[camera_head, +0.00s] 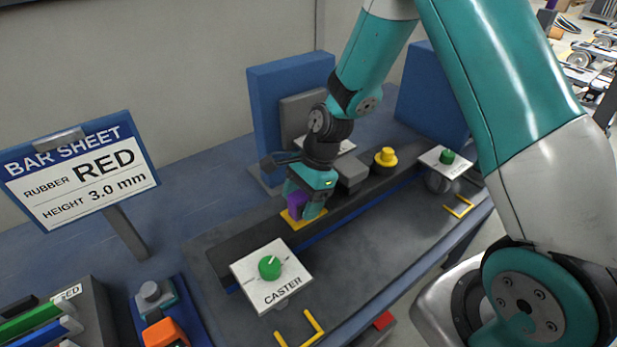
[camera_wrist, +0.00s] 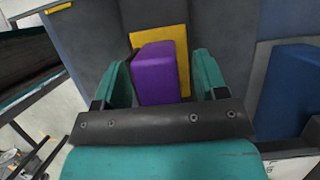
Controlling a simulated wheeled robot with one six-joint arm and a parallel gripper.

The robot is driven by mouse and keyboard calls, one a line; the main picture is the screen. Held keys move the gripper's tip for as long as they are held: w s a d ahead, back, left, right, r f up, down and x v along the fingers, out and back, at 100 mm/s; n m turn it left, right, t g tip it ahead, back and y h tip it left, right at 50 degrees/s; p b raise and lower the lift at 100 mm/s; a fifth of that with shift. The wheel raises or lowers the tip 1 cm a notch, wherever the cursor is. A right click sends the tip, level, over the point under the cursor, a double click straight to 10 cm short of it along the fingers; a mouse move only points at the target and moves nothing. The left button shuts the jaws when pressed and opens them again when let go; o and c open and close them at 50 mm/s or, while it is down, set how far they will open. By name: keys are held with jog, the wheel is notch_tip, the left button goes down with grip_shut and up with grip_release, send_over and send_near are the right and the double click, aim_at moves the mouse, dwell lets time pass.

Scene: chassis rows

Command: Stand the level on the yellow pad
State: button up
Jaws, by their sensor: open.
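A purple block (camera_head: 296,201), which I take to be the level, stands on the yellow pad (camera_head: 291,222) on the dark ledge of the bench. My gripper (camera_head: 307,208) is down at the block, with its teal fingers around it. In the wrist view the purple block (camera_wrist: 156,78) sits between the open fingers, with a visible gap on each side. The yellow pad (camera_wrist: 178,36) shows beyond and beside it there. The block's underside is hidden, so I cannot see its full contact with the pad.
A white CASTER plate with a green knob (camera_head: 270,268) stands just in front of the pad. A yellow button (camera_head: 385,157) and a grey block (camera_head: 351,175) are behind to the right. Blue panels (camera_head: 262,110) rise behind. A bar sheet sign (camera_head: 80,170) stands left.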

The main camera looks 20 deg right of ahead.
jog(key=v, duration=1.7)
jog(key=shift+b, duration=0.35)
jog(key=s+a+r+n, duration=0.3)
jog(key=s+a+n, duration=0.2)
jog(key=s+n, duration=0.5)
jog(key=s+a+r+n, duration=0.3)
jog(key=s+a+n, duration=0.3)
jog(key=s+n, duration=0.5)
jog(key=shift+n+t, duration=0.4)
jog(key=shift+n, duration=0.6)
jog(key=shift+s+r, duration=0.1)
